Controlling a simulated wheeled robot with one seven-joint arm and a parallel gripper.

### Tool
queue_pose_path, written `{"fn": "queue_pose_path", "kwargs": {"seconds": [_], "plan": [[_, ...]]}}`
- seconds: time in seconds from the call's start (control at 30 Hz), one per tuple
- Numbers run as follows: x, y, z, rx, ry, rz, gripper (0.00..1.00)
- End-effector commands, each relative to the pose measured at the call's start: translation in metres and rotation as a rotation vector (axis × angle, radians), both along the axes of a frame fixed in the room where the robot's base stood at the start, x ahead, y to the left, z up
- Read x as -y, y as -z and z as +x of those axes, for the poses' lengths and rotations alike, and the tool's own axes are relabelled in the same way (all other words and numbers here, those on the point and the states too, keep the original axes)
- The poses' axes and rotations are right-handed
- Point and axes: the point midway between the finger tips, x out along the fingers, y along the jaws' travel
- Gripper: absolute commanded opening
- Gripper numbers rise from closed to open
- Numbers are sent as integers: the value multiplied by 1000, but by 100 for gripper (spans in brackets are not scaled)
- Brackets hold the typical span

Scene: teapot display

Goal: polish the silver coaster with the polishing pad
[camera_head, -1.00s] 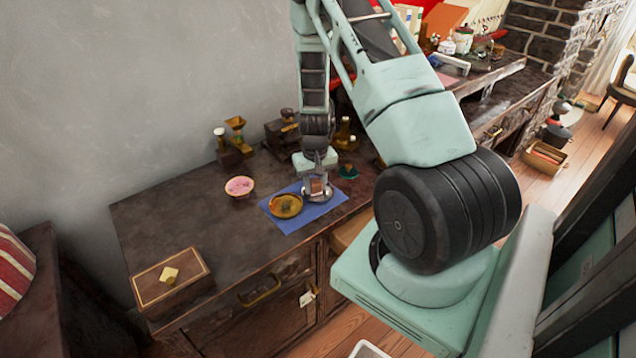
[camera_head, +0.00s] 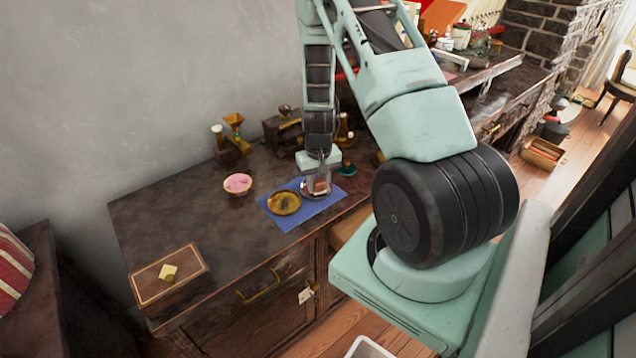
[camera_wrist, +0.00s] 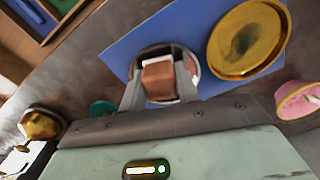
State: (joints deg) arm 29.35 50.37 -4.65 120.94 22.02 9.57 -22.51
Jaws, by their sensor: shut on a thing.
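My gripper (camera_wrist: 159,88) is shut on the polishing pad (camera_wrist: 159,76), a small brown block with a pale underside. The pad is over the silver coaster (camera_wrist: 168,49), a round shiny disc on the blue mat (camera_wrist: 128,36). The pad and fingers hide much of the coaster. I cannot tell for certain whether the pad touches it. In the head view, the pad (camera_head: 321,187) and gripper (camera_head: 319,181) are low over the coaster, at the right part of the mat (camera_head: 291,222).
A gold-coloured round coaster (camera_head: 284,203) with a dark stain lies beside it on the mat. A pink bowl (camera_head: 237,184), a small green item (camera_head: 346,170) and a wooden box (camera_head: 168,279) stand on the dark cabinet top (camera_head: 215,225).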

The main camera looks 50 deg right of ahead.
Motion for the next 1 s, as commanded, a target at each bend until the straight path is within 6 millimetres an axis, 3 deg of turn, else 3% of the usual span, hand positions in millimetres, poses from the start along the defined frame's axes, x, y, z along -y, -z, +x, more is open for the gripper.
{"fn": "queue_pose_path", "kwargs": {"seconds": [0.5, 1.0], "plan": [[0, -53, 0, 2, 0, -1, 14], [0, -62, 1, 2, 0, -1, 14]]}}
